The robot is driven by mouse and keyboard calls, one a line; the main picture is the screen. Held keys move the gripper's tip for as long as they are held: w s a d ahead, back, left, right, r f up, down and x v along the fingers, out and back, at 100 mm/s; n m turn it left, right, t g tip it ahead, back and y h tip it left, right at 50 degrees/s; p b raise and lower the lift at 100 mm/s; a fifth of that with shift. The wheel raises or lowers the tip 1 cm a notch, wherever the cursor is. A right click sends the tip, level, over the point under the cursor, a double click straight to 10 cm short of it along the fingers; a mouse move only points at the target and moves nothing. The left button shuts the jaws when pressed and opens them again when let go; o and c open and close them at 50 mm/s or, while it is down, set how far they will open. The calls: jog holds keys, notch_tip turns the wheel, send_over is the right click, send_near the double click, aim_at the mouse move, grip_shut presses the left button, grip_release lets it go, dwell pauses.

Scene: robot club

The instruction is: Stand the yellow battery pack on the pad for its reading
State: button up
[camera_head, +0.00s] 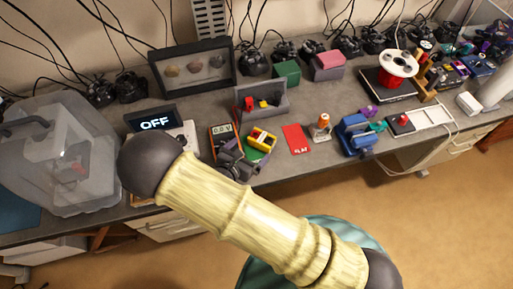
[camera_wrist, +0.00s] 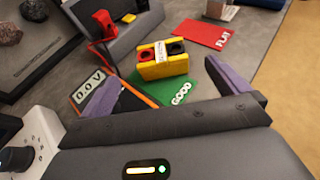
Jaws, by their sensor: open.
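A red FLAT card (camera_wrist: 205,33) lies right of the pack. A grey tray (camera_head: 274,99) holding red and black parts stands behind. A display reading OFF (camera_head: 155,123) and a clear bin (camera_head: 50,150) are left. A blue tool (camera_head: 355,136) stands right.

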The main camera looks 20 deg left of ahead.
jog(key=w+d+r+m+g+h, duration=0.1)
jog(key=d+r+m+g+h, duration=0.1)
jog(key=d+r+m+g, duration=0.45)
jog(key=d+r+m+g+h, duration=0.1)
jog(key=d+m+g+h, duration=0.2)
jog(key=d+m, duration=0.7)
jog(key=s+d+r+m+y, duration=0.4)
jog(key=d+r+m+y, duration=0.4)
jog(key=d+r+m, duration=0.4)
jog(key=d+m+g, duration=0.1)
jog(key=d+m, duration=0.1)
jog(key=m, duration=0.2)
jog(key=shift+s+d+r+m, duration=0.15)
jog(key=shift+d+r+m, duration=0.1)
jog(key=shift+m, duration=0.1)
